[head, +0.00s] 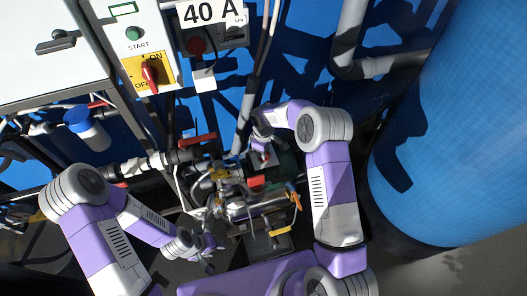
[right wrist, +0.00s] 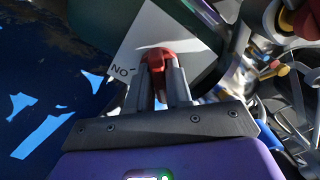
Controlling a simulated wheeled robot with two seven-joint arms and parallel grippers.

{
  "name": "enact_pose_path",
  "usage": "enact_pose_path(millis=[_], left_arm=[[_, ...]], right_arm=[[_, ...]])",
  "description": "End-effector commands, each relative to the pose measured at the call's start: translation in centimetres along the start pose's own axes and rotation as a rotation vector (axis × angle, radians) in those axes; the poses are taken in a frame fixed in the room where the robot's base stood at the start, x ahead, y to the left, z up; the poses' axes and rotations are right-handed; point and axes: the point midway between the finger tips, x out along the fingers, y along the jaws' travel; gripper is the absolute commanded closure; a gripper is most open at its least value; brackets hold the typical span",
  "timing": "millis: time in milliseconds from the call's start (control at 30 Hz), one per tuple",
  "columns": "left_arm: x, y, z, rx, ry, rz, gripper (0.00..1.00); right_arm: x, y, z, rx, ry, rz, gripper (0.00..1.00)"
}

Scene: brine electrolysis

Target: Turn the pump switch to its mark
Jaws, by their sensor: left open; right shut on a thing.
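In the right wrist view the pump switch is a red knob (right wrist: 157,60) on a pale square plate (right wrist: 192,36). Lettering that reads "NO" or "ON", with a short dash, is on the plate left of the knob. My right gripper (right wrist: 160,85) is shut on the knob, one finger on each side. My left gripper (head: 208,256) is open and low, left of the pump, apart from the switch.
Pipes with red-handled valves (head: 198,140) and a metal cylinder (head: 258,207) crowd around the pump. A cabinet carries another red switch (head: 150,75) on a yellow plate. A sign (head: 211,12) reads 40 A. A large blue tank (head: 455,130) stands at the right.

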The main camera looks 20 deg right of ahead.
Motion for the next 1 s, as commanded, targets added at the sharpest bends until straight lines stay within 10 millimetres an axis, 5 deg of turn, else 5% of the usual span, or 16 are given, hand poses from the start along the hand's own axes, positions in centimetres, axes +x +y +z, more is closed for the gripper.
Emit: enact_pose_path(millis=[167, 200, 333, 667, 1000], left_arm=[[0.0, 0.0, 0.0, 0.000, 0.000, 0.000, 0.57], [0.0, 0.0, 0.0, 0.000, 0.000, 0.000, 0.57], [0.0, 0.0, 0.0, 0.000, 0.000, 0.000, 0.57], [-0.1, 0.1, 0.0, 0.000, 0.000, 0.000, 0.57], [-1.5, 0.6, 0.1, 0.000, 0.000, 0.000, 0.57]], right_arm=[[0.0, 0.0, 0.0, -0.004, 0.000, 0.002, 1.00], [0.0, 0.0, 0.0, -0.004, 0.000, 0.002, 0.77], [0.0, 0.0, 0.0, -0.003, 0.000, 0.002, 0.60], [-0.5, 0.0, 0.0, -0.001, 0.001, 0.002, 0.60], [-5.9, 0.0, 0.0, -0.002, 0.001, 0.003, 0.60]])
